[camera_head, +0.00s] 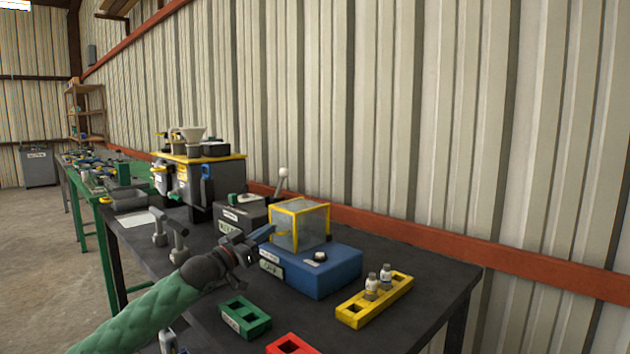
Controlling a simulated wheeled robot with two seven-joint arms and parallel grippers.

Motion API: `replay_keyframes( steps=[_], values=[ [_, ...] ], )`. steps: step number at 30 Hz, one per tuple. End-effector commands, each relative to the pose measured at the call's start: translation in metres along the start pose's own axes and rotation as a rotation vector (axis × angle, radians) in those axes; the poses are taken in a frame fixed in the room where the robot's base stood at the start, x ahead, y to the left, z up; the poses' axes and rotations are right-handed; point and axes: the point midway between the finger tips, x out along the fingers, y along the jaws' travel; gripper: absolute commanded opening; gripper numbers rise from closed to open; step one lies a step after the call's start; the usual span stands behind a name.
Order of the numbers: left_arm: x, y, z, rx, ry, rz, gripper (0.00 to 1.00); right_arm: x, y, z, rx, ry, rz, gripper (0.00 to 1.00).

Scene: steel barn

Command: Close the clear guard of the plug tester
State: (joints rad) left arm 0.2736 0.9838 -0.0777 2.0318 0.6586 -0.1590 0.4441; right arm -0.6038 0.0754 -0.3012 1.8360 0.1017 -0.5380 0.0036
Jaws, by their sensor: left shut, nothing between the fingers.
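The plug tester is a blue box (335,274) on the dark bench, with a black knob and small labels on it. Its clear guard (313,226), a see-through box with yellow edges, stands over the back part of the tester's top. It looks down or nearly down; I cannot tell whether it is fully seated. My left gripper (263,235) is shut and empty at the guard's left side, above the tester's left end. I cannot tell whether its tips touch the guard. My right gripper is not in view.
A yellow rack (376,301) with two small bottles stands right of the tester. A green tray (246,318) and a red tray (290,345) lie in front. A grey lever box (240,213) and a larger yellow-topped machine (197,181) stand behind to the left.

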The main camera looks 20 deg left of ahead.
Motion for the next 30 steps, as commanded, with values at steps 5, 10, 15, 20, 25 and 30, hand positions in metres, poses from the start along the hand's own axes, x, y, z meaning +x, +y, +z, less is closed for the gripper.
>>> replay_keyframes(
  steps=[5, 10, 15, 20, 25, 30],
  values=[
    [-0.002, 0.001, 0.01, -0.006, -0.014, -0.001, 0.0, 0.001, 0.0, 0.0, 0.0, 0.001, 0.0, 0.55],
    [-0.01, 0.001, 0.011, -0.006, -0.015, -0.002, 0.0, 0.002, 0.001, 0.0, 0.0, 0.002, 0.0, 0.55],
    [-0.025, 0.001, 0.007, -0.003, -0.01, 0.0, 0.0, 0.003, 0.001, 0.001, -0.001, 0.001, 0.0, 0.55],
    [-0.039, 0.001, 0.002, 0.0, -0.007, -0.001, 0.0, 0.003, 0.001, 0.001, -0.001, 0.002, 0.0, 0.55],
    [-0.053, 0.001, -0.004, 0.0, -0.005, -0.001, 0.0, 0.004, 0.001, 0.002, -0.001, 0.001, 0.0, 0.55],
    [-0.066, 0.001, -0.009, 0.0, -0.003, 0.0, 0.0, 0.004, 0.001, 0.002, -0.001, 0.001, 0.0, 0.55]
  ],
)
